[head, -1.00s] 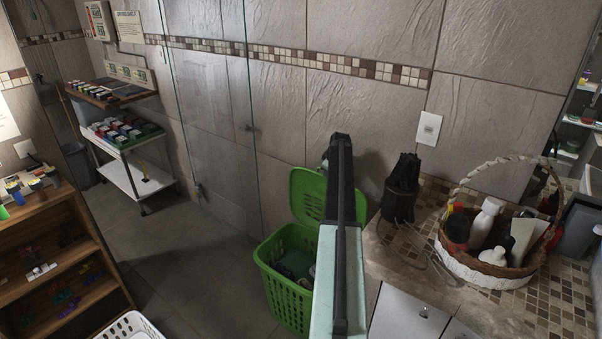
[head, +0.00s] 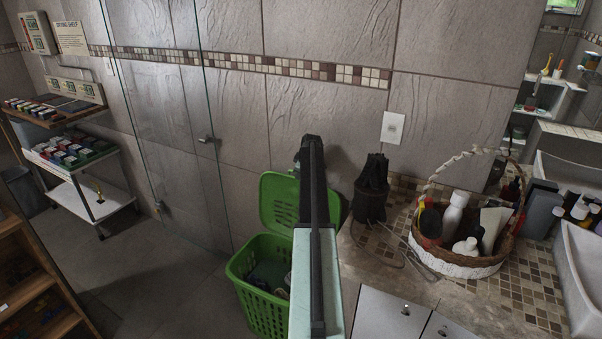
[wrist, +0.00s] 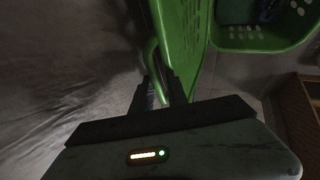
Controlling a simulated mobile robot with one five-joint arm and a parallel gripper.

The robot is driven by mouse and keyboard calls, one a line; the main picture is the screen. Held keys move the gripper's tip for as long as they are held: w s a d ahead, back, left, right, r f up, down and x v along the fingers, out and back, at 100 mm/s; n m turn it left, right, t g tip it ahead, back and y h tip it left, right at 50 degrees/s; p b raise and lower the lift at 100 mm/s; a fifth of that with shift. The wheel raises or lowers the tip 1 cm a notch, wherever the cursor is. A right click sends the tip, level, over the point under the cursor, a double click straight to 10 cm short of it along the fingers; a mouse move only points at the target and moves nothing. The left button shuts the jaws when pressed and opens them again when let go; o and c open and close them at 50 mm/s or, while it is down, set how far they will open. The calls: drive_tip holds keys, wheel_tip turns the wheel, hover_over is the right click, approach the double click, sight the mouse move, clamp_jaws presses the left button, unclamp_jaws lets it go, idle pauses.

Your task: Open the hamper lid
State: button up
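The green hamper (head: 262,302) stands on the floor beside the counter, with some dark contents inside. Its green lid (head: 279,203) stands raised at the back, near the wall. A thin green bar (wrist: 152,52) along the lid runs down between the fingers. Whether the fingers press on it is not clear. The hamper's opening (wrist: 262,40) shows at upper right.
A stone counter (head: 395,268) on the right holds a wicker basket (head: 465,262) of bottles and a black holder (head: 371,195). A glass panel (head: 160,140) stands behind left. A wooden shelf (head: 35,285) is at lower left. Floor left of the hamper is clear.

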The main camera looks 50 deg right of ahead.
drive_tip(key=shift+s+a+r+p, duration=0.15)
drive_tip(key=shift+s+a+p, duration=0.15)
drive_tip(key=shift+p, duration=0.25)
drive_tip(key=p+v, duration=0.6)
drive_tip(key=v, duration=0.1)
drive_tip(key=shift+d+r, duration=0.2)
drive_tip(key=shift+w, duration=0.15)
